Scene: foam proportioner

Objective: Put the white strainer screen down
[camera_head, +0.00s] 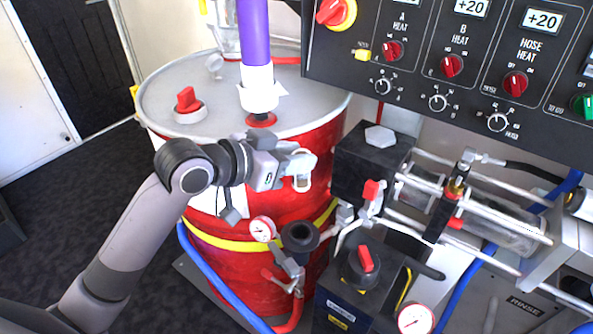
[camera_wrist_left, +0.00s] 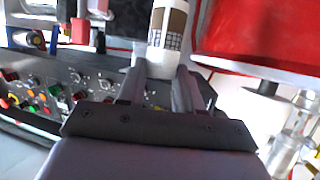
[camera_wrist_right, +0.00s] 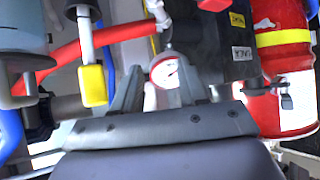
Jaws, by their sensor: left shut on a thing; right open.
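The white strainer screen (camera_wrist_left: 168,28) is a small white cylinder with dark mesh windows. My left gripper (camera_wrist_left: 157,78) is shut on it, with a finger on each side. In the head view, my left gripper (camera_head: 288,163) holds the screen (camera_head: 301,178) in the air in front of the red drum (camera_head: 318,145), above a black round fitting (camera_head: 300,235). The fingers hide part of the screen. My right gripper (camera_wrist_right: 160,88) shows only in its own wrist view. Its fingers are apart and nothing is seen held between them; a gauge shows behind.
A purple and white pump tube (camera_head: 256,60) stands on the drum lid. The black control panel (camera_head: 450,75) fills the upper right. A pump block (camera_head: 372,160) with rods is right of the drum. A gauge (camera_head: 263,229) and hoses are low by the drum. Dark floor is at left.

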